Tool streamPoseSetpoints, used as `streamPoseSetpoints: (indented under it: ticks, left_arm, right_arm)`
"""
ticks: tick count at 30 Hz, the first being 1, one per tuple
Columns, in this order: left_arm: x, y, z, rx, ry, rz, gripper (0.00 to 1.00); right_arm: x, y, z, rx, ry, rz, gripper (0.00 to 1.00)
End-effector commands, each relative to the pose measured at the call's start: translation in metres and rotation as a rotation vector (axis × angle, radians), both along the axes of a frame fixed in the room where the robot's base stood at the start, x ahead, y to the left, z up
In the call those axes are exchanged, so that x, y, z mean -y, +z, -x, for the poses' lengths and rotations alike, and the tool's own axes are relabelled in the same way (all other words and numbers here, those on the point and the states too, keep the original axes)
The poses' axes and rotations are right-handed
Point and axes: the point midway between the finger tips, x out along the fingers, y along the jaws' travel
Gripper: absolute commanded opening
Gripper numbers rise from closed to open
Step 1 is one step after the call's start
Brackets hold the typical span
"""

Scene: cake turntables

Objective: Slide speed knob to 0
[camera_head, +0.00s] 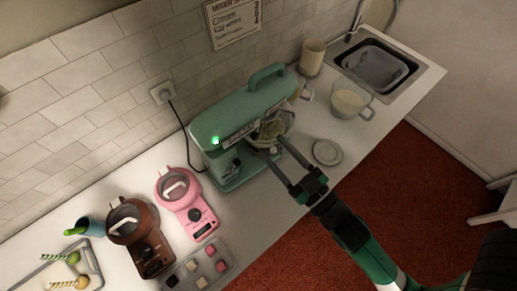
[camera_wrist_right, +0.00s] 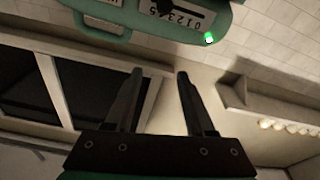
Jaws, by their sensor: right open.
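The green stand mixer (camera_head: 235,112) stands on the counter against the tiled wall, with a lit green light at the left end of its head. The speed scale (camera_head: 240,134) is on the side of the head facing me. In the right wrist view the numbered scale (camera_wrist_right: 182,18) shows upside down at the top edge, with a dark slot; the knob's exact setting is unclear. My right gripper (camera_head: 272,150) is open and empty, its fingers pointing at the mixer beside the bowl. In the wrist view its fingertips (camera_wrist_right: 160,72) are apart from the scale. My left gripper is out of view.
A brown appliance (camera_head: 150,252) and a pink appliance (camera_head: 197,218) stand left of the mixer. A tray (camera_head: 228,262) with small cubes lies in front of them. A saucer (camera_head: 327,152), a pitcher (camera_head: 348,104) and a sink (camera_head: 415,72) are on the right.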

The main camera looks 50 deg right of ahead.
Motion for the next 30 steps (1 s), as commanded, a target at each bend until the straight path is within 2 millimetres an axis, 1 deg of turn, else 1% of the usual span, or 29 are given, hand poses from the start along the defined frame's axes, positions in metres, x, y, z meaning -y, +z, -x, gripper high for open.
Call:
streamPoseSetpoints:
  ticks: [1, 3, 4, 6, 11, 14, 16, 24, 27, 30]
  left_arm:
    - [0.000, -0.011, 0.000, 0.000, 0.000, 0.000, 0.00]
    - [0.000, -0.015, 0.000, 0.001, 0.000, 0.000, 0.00]
    - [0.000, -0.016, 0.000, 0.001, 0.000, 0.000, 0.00]
    - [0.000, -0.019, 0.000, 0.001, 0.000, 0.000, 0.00]
    - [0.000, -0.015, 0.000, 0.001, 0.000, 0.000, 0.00]
    - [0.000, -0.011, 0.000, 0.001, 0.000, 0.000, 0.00]
    - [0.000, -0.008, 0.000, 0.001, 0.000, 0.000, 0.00]
    - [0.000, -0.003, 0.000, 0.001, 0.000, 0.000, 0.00]
    - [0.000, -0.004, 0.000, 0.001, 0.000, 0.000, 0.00]
    - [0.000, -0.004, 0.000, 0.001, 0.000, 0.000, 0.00]
  right_arm:
    - [0.002, -0.034, 0.014, -0.064, -0.009, -0.006, 0.55]
    - [0.003, -0.056, 0.026, -0.119, -0.017, -0.012, 0.55]
    - [0.004, -0.062, 0.030, -0.134, -0.019, -0.013, 0.55]
    - [0.005, -0.069, 0.033, -0.148, -0.024, -0.015, 0.55]
    - [0.006, -0.064, 0.028, -0.141, -0.025, -0.015, 0.55]
    - [0.008, -0.062, 0.017, -0.139, -0.026, -0.015, 0.55]
    - [0.011, -0.061, 0.004, -0.139, -0.026, -0.015, 0.55]
    - [0.021, -0.063, -0.055, -0.139, -0.024, -0.016, 0.55]
    - [0.024, -0.064, -0.071, -0.140, -0.024, -0.015, 0.55]
    - [0.025, -0.064, -0.080, -0.141, -0.024, -0.015, 0.55]
